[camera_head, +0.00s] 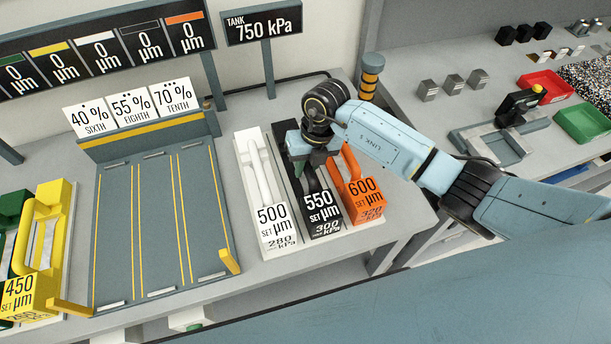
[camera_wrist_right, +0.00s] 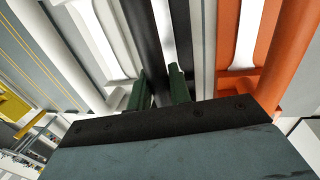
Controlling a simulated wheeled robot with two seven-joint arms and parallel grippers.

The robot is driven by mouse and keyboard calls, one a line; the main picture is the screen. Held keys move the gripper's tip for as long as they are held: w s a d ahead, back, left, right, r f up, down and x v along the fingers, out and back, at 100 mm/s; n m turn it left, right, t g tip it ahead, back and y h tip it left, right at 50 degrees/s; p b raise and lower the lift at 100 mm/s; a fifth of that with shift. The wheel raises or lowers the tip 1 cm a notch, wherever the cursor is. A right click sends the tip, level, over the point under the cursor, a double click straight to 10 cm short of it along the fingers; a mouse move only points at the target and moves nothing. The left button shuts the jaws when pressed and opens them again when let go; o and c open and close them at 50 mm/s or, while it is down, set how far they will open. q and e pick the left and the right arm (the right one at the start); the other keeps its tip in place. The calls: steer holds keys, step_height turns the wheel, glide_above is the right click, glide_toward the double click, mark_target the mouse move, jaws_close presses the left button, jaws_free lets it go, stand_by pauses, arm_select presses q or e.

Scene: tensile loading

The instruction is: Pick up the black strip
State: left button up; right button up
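The black strip (camera_head: 320,213), marked 550 µm and 300 kPa, lies on the table between the white strip (camera_head: 268,205) and the orange strip (camera_head: 362,190). My right gripper (camera_head: 307,160) is over its middle and hides part of it. In the right wrist view, the two dark green fingers (camera_wrist_right: 160,90) stand apart, one on each side of the black strip's raised bar (camera_wrist_right: 146,40). I cannot tell whether they touch it. The strip appears to rest on the table. My left gripper is not in view.
A grey bay with yellow lines (camera_head: 155,220) lies left, below cards reading 40, 55 and 70 %. A yellow strip (camera_head: 45,240) is further left. A post with orange bands (camera_head: 371,75) stands behind my arm. Red (camera_head: 545,85) and green (camera_head: 583,122) bins sit at right.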

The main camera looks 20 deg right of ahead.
jaws_close()
steer(key=shift+w+r, duration=0.1)
steer(key=shift+r, duration=0.05)
